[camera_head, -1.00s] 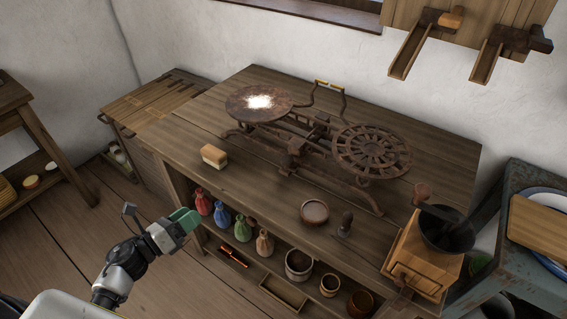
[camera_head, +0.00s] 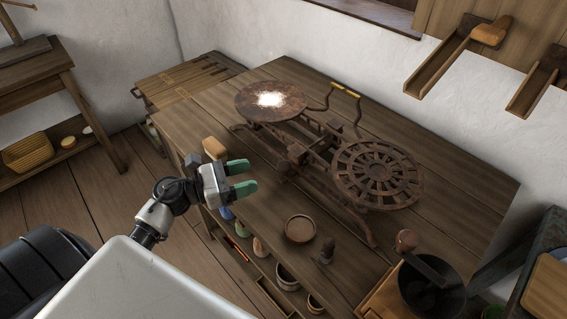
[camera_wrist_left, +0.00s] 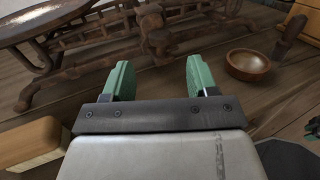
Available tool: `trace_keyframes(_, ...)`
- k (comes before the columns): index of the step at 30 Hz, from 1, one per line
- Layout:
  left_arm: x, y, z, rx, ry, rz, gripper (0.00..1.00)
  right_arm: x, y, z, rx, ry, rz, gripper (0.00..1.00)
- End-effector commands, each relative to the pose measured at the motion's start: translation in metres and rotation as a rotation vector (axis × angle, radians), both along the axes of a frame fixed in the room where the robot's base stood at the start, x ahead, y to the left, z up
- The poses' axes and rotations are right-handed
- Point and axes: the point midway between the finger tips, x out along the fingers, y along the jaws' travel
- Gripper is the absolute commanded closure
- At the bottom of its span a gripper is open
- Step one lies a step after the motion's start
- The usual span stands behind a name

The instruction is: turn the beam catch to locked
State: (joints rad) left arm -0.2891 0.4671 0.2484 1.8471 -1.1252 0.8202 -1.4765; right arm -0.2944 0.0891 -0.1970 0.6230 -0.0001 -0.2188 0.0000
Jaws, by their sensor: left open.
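The rusty balance scale (camera_head: 296,155) stands on the wooden table, with a round plate (camera_head: 262,100) bearing white powder at left and a slotted round plate (camera_head: 378,173) at right. A wire loop with a brass-coloured grip (camera_head: 345,90) rises behind its beam. I cannot tell for certain which part is the beam catch. My left gripper (camera_head: 243,177), with green fingers, is open and empty over the table's front edge, apart from the scale. In the left wrist view its fingers (camera_wrist_left: 160,75) point at the scale's iron frame (camera_wrist_left: 158,42).
A wood-and-cream block (camera_head: 214,148) lies close to my left gripper, also in the wrist view (camera_wrist_left: 35,143). A shallow bowl (camera_head: 300,229), a dark stamp-like piece (camera_head: 326,250) and a grinder (camera_head: 432,285) stand to the right. Bare tabletop (camera_head: 255,205) lies before the scale.

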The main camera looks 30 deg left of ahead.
Motion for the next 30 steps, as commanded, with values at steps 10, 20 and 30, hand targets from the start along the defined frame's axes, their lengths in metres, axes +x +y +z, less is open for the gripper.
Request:
trace_keyframes(10, 0.048, -0.043, 0.003, -0.004, 0.0, 0.001, 0.42, -0.014, 0.015, 0.017, 0.019, 0.022, 0.001, 0.57)
trace_keyframes(20, 0.062, -0.055, 0.0, -0.002, 0.001, 0.001, 0.42, -0.004, 0.007, 0.021, 0.008, 0.008, 0.001, 0.57)
trace_keyframes(30, 0.061, -0.054, 0.0, -0.002, 0.001, 0.001, 0.68, -0.004, 0.006, 0.02, 0.007, 0.008, -0.001, 0.57)
